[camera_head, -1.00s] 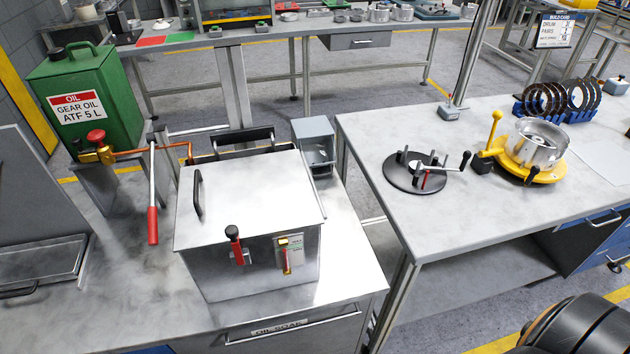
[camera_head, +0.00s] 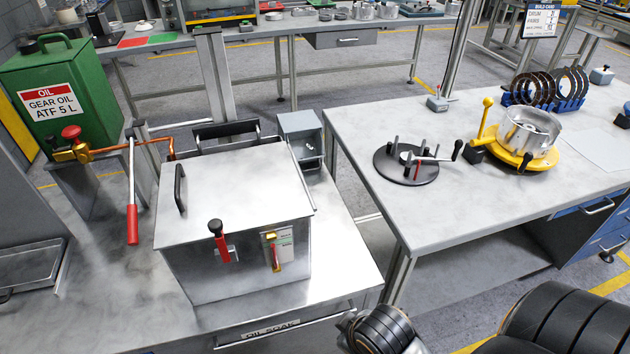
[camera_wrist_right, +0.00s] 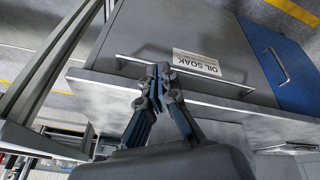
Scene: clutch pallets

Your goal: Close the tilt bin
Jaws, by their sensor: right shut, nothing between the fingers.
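A metal front labelled OIL SOAK (camera_head: 272,335), with a bar handle, sits low on the near bench; it also shows in the right wrist view (camera_wrist_right: 228,68). I cannot tell from these frames whether this is the tilt bin, or how far it is tilted. A small grey bin (camera_head: 300,124) with an open front stands behind the lidded metal tank. My right gripper (camera_wrist_right: 160,72) is shut and empty, in front of the OIL SOAK front by its handle; contact is unclear. In the head view my right arm shows at the bottom edge. My left gripper is out of view.
The metal tank (camera_head: 235,195) has its lid down and red-handled levers in front. A green oil can (camera_head: 60,95) stands at left. The right bench (camera_head: 470,210) carries a black fixture (camera_head: 405,165) and a yellow-based drum (camera_head: 525,140). A floor gap separates the benches.

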